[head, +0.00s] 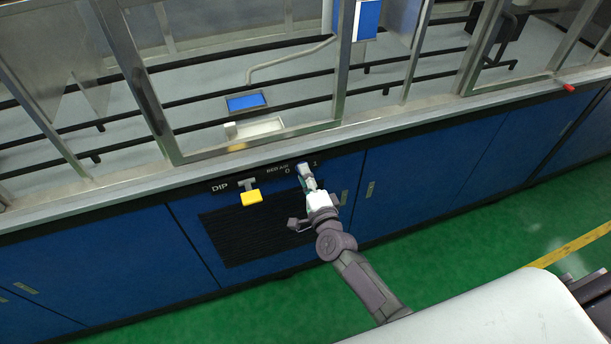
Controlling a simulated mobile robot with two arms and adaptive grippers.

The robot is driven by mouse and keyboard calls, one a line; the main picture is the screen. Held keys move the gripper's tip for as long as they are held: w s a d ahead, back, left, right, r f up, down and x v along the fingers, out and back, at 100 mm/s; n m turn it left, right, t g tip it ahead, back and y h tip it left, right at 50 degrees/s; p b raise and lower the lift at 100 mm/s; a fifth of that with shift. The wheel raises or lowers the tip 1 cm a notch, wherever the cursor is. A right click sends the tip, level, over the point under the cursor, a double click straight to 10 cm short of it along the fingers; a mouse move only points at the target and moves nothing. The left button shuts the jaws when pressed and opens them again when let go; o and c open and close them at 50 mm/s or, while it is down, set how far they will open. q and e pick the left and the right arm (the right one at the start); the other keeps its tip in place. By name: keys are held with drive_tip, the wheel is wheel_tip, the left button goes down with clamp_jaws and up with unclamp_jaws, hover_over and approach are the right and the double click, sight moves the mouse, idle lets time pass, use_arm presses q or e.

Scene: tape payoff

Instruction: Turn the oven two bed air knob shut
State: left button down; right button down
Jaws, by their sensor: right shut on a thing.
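The bed air knob (303,168) is on the dark panel strip under the machine's metal ledge, between the marks 0 and 1 and beside the "BED AIR" label. My right gripper (308,182) reaches up to it from below and is shut on it. The gripper covers most of the knob, so I cannot tell exactly which way it points. My left gripper does not show in the head view.
A yellow handle (251,198) marked "DIP" sticks out left of the knob. Below is a dark vent grille (245,232) in the blue cabinet front. A metal frame (165,125) and ledge (100,193) stand above. Green floor (440,238) lies open to the right.

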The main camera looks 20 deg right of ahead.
drive_tip(key=shift+f, duration=0.1)
drive_tip(key=c, duration=0.8)
unclamp_jaws()
drive_tip(key=shift+c, duration=0.2)
drive_tip(key=s, duration=1.2)
drive_tip(key=shift+d, duration=0.2)
